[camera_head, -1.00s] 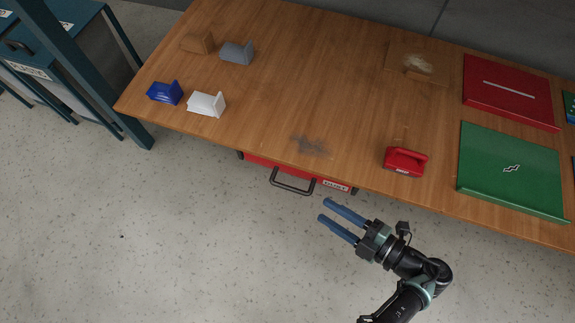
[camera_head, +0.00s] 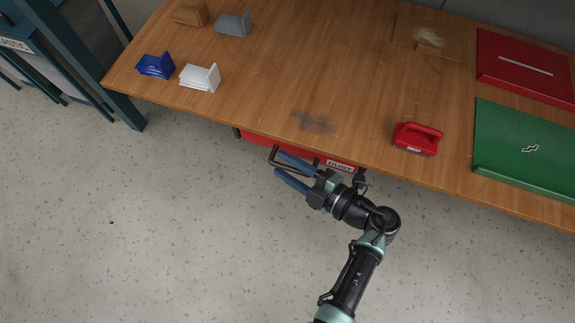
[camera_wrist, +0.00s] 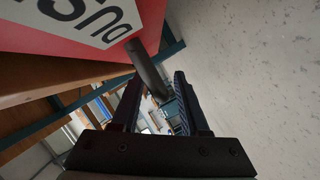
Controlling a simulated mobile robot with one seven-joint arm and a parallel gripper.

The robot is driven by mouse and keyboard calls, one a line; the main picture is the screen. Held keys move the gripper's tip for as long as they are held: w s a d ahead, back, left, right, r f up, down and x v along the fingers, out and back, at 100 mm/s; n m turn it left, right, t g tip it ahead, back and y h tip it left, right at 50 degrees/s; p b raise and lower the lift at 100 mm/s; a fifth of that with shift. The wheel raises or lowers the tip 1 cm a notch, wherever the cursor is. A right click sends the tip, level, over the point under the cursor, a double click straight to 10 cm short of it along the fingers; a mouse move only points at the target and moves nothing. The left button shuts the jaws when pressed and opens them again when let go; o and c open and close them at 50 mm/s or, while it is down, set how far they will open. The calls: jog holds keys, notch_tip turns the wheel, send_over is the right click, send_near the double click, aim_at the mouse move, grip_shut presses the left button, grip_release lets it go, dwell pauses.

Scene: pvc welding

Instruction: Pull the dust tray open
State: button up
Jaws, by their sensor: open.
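The dust tray (camera_head: 259,139) is a red drawer under the front edge of the table, with a white "DUST" label (camera_head: 340,165). Its dark bar handle (camera_head: 273,156) sticks out in front and is partly covered by my fingers. My gripper (camera_head: 277,162) is open, its two blue fingers at the handle. In the wrist view the handle (camera_wrist: 147,66) runs into the gap between the open fingers (camera_wrist: 158,80), and the red tray front (camera_wrist: 150,22) is close at upper left. I cannot tell whether a finger touches the handle.
The wooden table (camera_head: 200,115) overhangs the tray. On it are a red brush-like tool (camera_head: 416,139), a dark dust patch (camera_head: 312,122), a green board (camera_head: 530,150), a red board (camera_head: 525,65) and several small scoop-shaped blocks. The floor (camera_head: 190,230) in front is clear.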

grip_shut()
dwell(1.4)
